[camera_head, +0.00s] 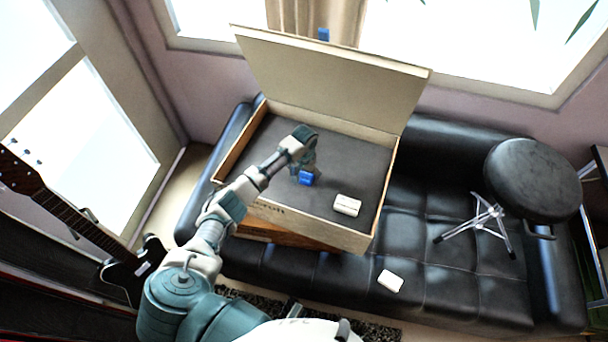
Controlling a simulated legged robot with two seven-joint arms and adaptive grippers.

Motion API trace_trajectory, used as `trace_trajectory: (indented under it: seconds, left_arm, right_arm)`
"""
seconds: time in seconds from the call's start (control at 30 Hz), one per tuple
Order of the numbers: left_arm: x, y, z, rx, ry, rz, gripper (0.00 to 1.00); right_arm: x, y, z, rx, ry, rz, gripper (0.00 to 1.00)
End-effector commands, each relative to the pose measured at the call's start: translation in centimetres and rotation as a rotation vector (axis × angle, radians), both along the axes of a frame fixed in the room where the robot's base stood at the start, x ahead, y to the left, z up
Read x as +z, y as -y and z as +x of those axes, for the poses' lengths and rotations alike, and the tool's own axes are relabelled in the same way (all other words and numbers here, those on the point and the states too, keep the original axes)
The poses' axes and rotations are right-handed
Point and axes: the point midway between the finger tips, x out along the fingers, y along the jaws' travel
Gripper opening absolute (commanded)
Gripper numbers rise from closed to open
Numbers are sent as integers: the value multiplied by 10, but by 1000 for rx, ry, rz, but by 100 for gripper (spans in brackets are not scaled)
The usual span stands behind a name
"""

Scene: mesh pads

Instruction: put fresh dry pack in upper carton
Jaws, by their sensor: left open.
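The upper carton (262,207) is a shallow open box with a dark inside and its large lid (330,75) raised at the back. My left arm reaches over its front wall from the lower left. My left gripper (309,172) is open inside the carton's outline, at a small blue object (306,178); I cannot tell whether they touch. A white pack (347,205) lies in the carton's front right part. Another white pack (390,281) lies outside the carton, in front of it on the right. I cannot tell which pack is the fresh dry one. My right gripper is out of view.
The carton rests on a brown wooden piece (285,235) at a black leather sofa (440,280). A round black stool (532,180) lies tipped on the sofa's right. A guitar (70,215) stands at the left. Another small blue object (323,34) shows behind the lid.

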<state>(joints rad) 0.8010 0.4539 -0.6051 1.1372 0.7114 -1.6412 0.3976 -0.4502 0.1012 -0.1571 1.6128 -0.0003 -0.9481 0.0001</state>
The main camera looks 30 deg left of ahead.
Motion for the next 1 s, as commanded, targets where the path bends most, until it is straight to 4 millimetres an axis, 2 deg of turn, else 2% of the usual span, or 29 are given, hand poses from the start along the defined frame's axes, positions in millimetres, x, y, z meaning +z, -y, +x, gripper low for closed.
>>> trace_trajectory:
  seconds: [0.07,0.4,0.53,0.7,1.0]
  left_arm:
    - [9,0,1,0,3,-1,89]
    - [83,-1,1,1,5,0,89]
    - [105,-1,1,1,4,-2,89]
    - [119,-1,1,0,2,-1,89]
    - [120,-1,1,1,0,-1,89]
  right_arm:
    - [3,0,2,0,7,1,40]
    - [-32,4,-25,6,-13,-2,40]
    - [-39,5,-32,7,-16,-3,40]
    - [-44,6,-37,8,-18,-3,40]
    - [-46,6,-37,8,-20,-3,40]
